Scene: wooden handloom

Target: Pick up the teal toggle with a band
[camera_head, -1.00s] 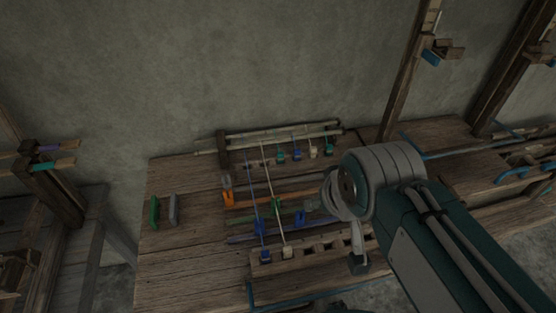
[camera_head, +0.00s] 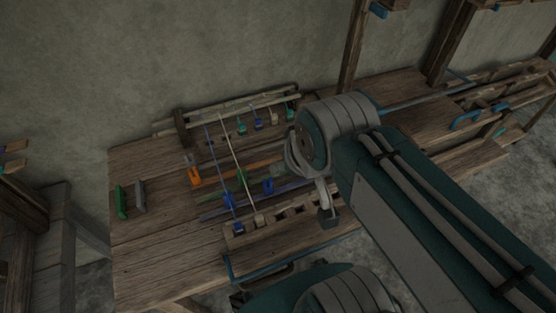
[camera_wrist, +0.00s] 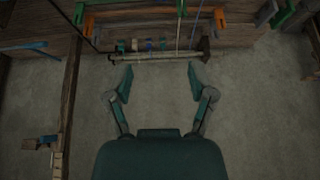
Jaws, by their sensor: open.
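A row of small toggles hangs at the back of the loom bench. In the head view there is a teal toggle (camera_head: 242,127) at the row's left, then a blue one (camera_head: 258,123), a pale one (camera_head: 274,118) and another teal toggle (camera_head: 291,112) at the right end. The wrist view shows the same row, with teal toggles at its left end (camera_wrist: 121,45) and right end (camera_wrist: 163,44). The bands are too small to tell apart. My gripper (camera_wrist: 160,79) is open and empty, apart from the row. In the head view my arm partly hides it.
A green block (camera_head: 120,202) and a grey block (camera_head: 140,197) stand at the bench's left. An orange clamp (camera_head: 194,175) sits near the middle. Two cords run over the loom between posts. The wooden bench top (camera_head: 165,255) is clear at front left.

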